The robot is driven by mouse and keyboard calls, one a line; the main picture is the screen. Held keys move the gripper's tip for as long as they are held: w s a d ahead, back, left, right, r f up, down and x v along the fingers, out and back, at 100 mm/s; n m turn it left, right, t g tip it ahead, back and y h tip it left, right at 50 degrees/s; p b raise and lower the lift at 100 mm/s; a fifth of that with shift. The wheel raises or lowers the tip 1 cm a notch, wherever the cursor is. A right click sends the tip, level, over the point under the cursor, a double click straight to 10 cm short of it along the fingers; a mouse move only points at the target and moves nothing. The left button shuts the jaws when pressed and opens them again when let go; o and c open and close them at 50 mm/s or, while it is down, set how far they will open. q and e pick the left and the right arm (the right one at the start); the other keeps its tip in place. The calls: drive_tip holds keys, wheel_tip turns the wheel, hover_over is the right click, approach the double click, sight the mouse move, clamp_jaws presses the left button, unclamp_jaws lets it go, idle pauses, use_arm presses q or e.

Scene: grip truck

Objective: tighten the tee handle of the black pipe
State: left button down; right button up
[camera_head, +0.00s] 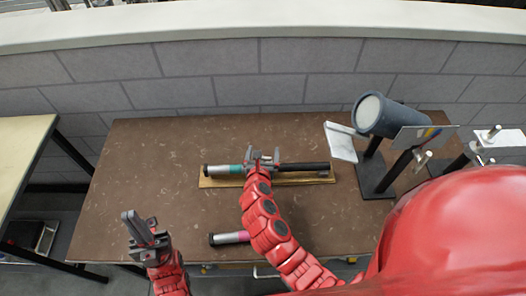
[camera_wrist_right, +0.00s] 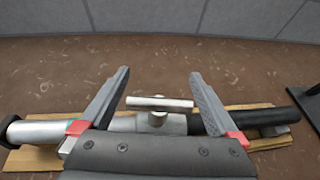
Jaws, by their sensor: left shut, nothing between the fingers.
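The black pipe (camera_head: 306,167) lies level on a wooden board (camera_head: 211,183) on the brown table. In the right wrist view the black pipe (camera_wrist_right: 252,120) joins a silver section that carries a metal tee handle (camera_wrist_right: 160,103). The tee handle's bar lies crosswise in the picture, between the two fingers of my right gripper (camera_wrist_right: 158,75). The fingers are apart and do not visibly press on it. In the head view my right gripper (camera_head: 263,157) is over the pipe and hides its middle. My left gripper (camera_head: 130,217) is shut and empty at the table's front left.
A dark spotlight (camera_head: 393,117) and metal stands (camera_head: 376,178) occupy the table's right side. A brick wall (camera_head: 200,92) is behind. The left tabletop is clear.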

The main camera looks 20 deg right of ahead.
drive_tip(key=c, duration=1.2)
drive_tip(key=shift+o, duration=0.2)
